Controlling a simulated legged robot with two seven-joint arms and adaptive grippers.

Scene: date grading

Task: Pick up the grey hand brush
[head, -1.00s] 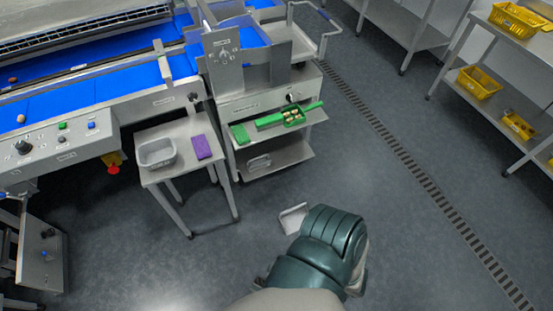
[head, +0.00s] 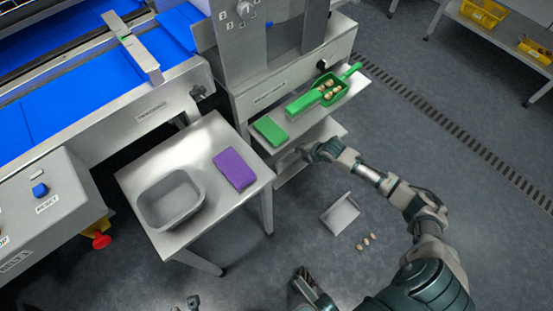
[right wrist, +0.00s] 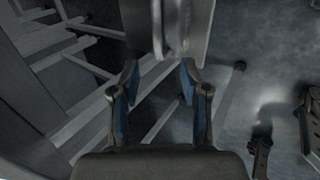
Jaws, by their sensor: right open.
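My right arm reaches in the head view to the lower shelf (head: 327,130) of the grey stand. My right gripper (head: 303,151) is at that shelf's front edge, with the grey hand brush (head: 288,161) mostly hidden behind it. In the right wrist view the right gripper (right wrist: 160,82) has its two blue-padded fingers apart with nothing between the tips. A pale grey handle-like shape (right wrist: 170,28), likely the brush, lies on a grey panel just ahead of the fingers. Small grey tips (head: 192,302) at the head view's bottom edge may be my left gripper; their state is unclear.
A green pad (head: 270,131) and a green scoop (head: 334,90) holding dates lie on the upper shelf above my gripper. A side table (head: 222,131) carries a grey tub (head: 170,226) and a purple cloth (head: 235,169). A dustpan (head: 340,214) and several dates (head: 366,243) lie on the floor.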

